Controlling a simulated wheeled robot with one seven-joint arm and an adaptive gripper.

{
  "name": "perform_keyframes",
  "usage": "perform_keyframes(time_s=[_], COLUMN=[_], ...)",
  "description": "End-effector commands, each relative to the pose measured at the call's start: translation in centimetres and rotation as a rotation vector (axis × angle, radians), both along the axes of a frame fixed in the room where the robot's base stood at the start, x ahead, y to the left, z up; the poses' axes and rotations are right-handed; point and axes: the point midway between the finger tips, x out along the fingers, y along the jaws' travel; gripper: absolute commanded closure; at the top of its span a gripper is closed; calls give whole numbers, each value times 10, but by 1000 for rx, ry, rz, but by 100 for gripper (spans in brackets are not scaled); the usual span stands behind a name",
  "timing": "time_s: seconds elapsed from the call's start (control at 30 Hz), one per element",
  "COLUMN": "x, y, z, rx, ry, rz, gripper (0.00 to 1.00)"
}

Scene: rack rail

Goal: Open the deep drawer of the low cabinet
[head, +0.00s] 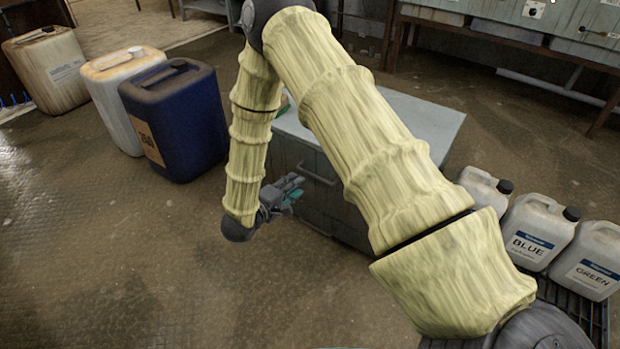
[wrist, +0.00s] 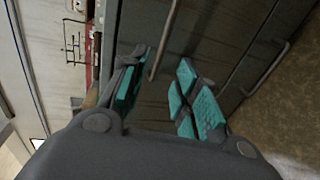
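The low cabinet (head: 420,113) stands behind my arm, with a pale top and a dark grey front. Its drawers look shut. One bar handle (head: 317,176) shows on the front in the head view; my arm covers part of the cabinet. In the wrist view, turned sideways, an upper handle (wrist: 163,42) lies beyond the gap between my fingers, and a lower handle (wrist: 265,70) lies to the right, nearer the floor. I cannot tell which drawer is the deep one. My gripper (head: 289,190) is open and empty in front of the cabinet; its teal pads (wrist: 207,108) stand apart.
A blue canister (head: 175,120) and pale canisters (head: 118,85) stand on the floor at left. White jugs labelled BLUE (head: 535,235) and GREEN (head: 592,265) stand on a dark rack at right. A bench (head: 480,35) runs along the back. Floor (head: 140,250) left of my gripper is clear.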

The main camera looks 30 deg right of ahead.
Motion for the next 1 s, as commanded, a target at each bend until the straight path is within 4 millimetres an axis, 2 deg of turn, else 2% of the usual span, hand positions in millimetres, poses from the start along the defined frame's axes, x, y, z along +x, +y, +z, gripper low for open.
perform_keyframes(time_s=[0.5, 0.7, 1.0], x=[29, 34, 36], y=[-71, -85, -87], z=[-19, -20, -20], rx=[1, 1, 2], ry=[-4, -2, -2], rz=[-1, 1, 2], gripper=[69, 69, 69])
